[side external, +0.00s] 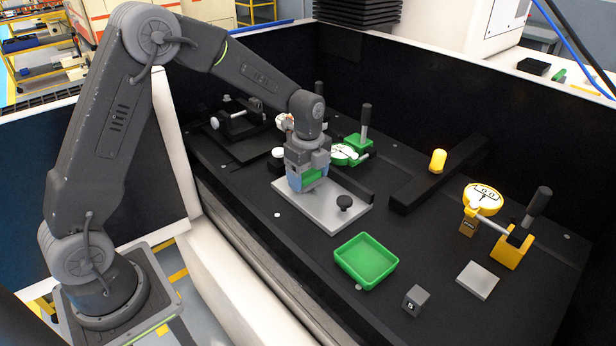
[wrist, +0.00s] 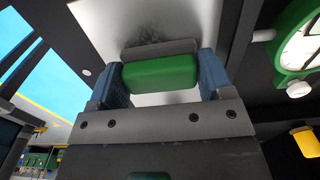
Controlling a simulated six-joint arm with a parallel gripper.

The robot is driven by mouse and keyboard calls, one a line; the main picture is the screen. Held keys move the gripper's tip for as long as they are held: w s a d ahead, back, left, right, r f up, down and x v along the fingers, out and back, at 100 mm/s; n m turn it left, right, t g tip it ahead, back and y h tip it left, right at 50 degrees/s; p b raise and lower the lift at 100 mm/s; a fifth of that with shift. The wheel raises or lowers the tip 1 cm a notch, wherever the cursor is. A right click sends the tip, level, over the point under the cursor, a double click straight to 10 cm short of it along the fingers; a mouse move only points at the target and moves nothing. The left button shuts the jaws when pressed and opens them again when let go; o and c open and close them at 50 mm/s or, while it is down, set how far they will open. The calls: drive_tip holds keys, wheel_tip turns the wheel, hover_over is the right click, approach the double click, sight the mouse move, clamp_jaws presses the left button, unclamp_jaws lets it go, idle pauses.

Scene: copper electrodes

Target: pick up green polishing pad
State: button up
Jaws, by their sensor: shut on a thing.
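The green polishing pad (wrist: 160,74) is a green block with a grey layer on its far side. My gripper (wrist: 162,78) has its two blue fingers against the pad's left and right ends, shut on it. In the side external view my gripper (side external: 308,182) is over the light grey metal plate (side external: 325,212), with the green of the pad (side external: 312,174) showing between the fingers. I cannot tell whether the pad touches the plate. The plate also shows behind the pad in the wrist view (wrist: 150,22).
A green dial gauge (side external: 345,154) stands behind my gripper, a yellow one (side external: 484,200) at right.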

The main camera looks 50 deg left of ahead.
wheel_tip(320, 180, up, 4)
drive_tip(key=shift+r, duration=0.2)
drive_tip(key=s+a+r, duration=0.6)
drive_tip(key=a, duration=0.4)
drive_tip(key=n, duration=1.5)
hover_over(308, 173)
drive_tip(key=s, duration=0.2)
drive_tip(key=shift+w+f, duration=0.15)
drive_tip(key=shift+f, duration=0.95)
drive_tip(key=shift+a, duration=0.1)
drive_tip(key=s+a+r+n, duration=0.3)
drive_tip(key=s+a, duration=0.1)
drive_tip(key=a, duration=0.5)
drive_tip(key=w+d+f, duration=0.2)
drive_tip(key=d, duration=0.1)
drive_tip(key=w+d+f, duration=0.1)
drive_tip(key=d+f, duration=0.1)
drive_tip(key=d, duration=0.1)
drive_tip(key=w+d+f, duration=0.2)
drive_tip(key=d+f, duration=0.1)
drive_tip(key=shift+w+d, duration=0.15)
drive_tip(key=shift+w, duration=0.15)
drive_tip(key=shift+f, duration=2.05)
